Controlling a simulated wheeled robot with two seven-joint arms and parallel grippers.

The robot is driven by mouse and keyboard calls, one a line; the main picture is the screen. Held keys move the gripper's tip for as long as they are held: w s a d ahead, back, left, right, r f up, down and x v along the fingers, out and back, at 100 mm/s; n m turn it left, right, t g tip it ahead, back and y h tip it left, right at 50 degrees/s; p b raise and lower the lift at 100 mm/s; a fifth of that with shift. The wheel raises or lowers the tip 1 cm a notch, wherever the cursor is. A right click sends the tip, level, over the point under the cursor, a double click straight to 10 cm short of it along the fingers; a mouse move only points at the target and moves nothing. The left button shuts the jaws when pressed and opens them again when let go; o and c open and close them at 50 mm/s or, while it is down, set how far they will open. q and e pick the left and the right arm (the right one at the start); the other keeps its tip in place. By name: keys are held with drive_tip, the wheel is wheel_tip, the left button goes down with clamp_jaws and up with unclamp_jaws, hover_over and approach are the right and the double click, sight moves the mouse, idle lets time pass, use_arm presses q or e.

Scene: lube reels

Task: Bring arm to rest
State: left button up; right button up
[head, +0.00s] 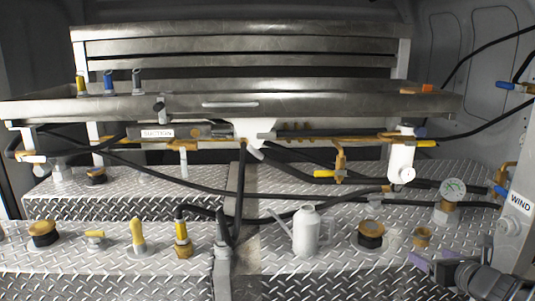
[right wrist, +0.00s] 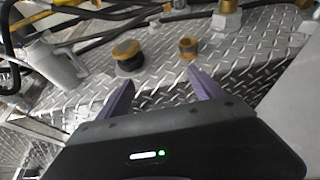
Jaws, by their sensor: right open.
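My right gripper (head: 432,262) shows at the lower right of the head view, over the front diamond-plate step. Its purple fingers also show in the right wrist view (right wrist: 160,95), spread apart with nothing between them. Beyond the fingertips stand a black cap with a yellow top (right wrist: 127,54) and a small brass fitting (right wrist: 188,48), both apart from the fingers. The same cap (head: 371,234) and fitting (head: 423,236) stand left of and behind the gripper in the head view. My left gripper is not in view.
A grey oil can (head: 306,231) stands on the diamond plate (head: 330,262) left of the cap. A pressure gauge (head: 452,190) stands behind the gripper. Black hoses cross behind, under a metal tray (head: 300,104).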

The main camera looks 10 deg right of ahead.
drive_tip(key=s+a+f+n+g+y+p, duration=0.15)
drive_tip(key=s+a+f+n+g, duration=0.35)
drive_tip(key=a+f, duration=0.6)
drive_tip(key=s+a+f+n+g+y+p, duration=0.1)
drive_tip(key=a+f+n+g+y, duration=0.1)
drive_tip(key=a+f+n, duration=0.85)
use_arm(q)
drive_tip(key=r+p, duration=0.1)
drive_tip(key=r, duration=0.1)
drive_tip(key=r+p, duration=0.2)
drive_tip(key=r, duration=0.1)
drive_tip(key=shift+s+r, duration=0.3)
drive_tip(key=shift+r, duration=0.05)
use_arm(e)
drive_tip(key=s+a+f+n+g+y, duration=0.1)
drive_tip(key=s+a+f+n+g, duration=0.2)
drive_tip(key=s+a+f+n, duration=0.4)
drive_tip(key=s+a+f+n+g+y, duration=0.1)
drive_tip(key=s+a+f+n+g, duration=0.1)
drive_tip(key=s+a+f+n, duration=0.6)
drive_tip(key=s+a+n, duration=0.5)
drive_tip(key=a, duration=0.2)
drive_tip(key=shift+s+f+g, duration=0.2)
drive_tip(key=shift+s+g, duration=0.05)
drive_tip(key=shift+g, duration=0.15)
drive_tip(key=shift+a, duration=0.1)
